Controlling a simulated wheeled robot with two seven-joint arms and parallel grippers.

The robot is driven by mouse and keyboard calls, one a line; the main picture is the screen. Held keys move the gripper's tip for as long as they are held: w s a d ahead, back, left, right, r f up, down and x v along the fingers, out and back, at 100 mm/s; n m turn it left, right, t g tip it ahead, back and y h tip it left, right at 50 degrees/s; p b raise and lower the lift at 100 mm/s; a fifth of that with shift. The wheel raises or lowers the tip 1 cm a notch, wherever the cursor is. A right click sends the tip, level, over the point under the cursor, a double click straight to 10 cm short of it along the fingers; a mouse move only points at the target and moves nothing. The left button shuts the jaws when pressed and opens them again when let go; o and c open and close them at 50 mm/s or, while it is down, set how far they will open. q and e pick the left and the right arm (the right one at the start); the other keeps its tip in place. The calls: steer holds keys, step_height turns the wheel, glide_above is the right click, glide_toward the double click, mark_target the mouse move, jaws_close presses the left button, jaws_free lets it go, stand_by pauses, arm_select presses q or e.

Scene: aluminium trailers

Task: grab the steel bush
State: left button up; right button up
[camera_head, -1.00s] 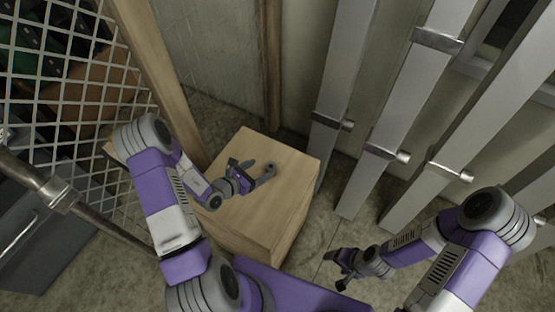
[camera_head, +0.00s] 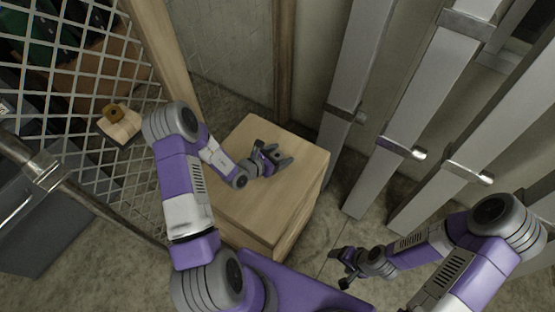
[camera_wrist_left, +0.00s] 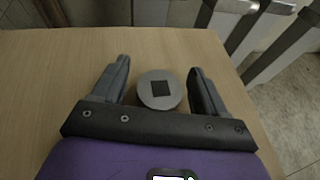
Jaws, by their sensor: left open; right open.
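The steel bush (camera_wrist_left: 145,101) is a short grey round piece with a dark square in its top. It stands on the wooden block's flat top (camera_head: 240,207). In the left wrist view it sits between the two spread fingers of my left gripper (camera_wrist_left: 159,66), with gaps on both sides. In the head view my left gripper (camera_head: 284,157) is low over the block's top, and the bush is hard to make out there among the fingers. My right gripper (camera_head: 340,268) is open and empty, low at the right of the block.
Several upright aluminium posts (camera_head: 360,75) with metal brackets stand to the right and behind the block. A wire mesh panel (camera_head: 105,75) and a wooden post (camera_head: 165,50) stand at the left. A small wooden piece with a brown top (camera_head: 119,126) is near the mesh.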

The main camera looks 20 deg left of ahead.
arm_select(q)
steer(key=shift+w+d+f, duration=0.1)
steer(key=shift+w+d, duration=0.05)
steer(key=shift+w, duration=0.2)
steer(key=shift+c, duration=0.5)
steer(key=c, duration=1.2)
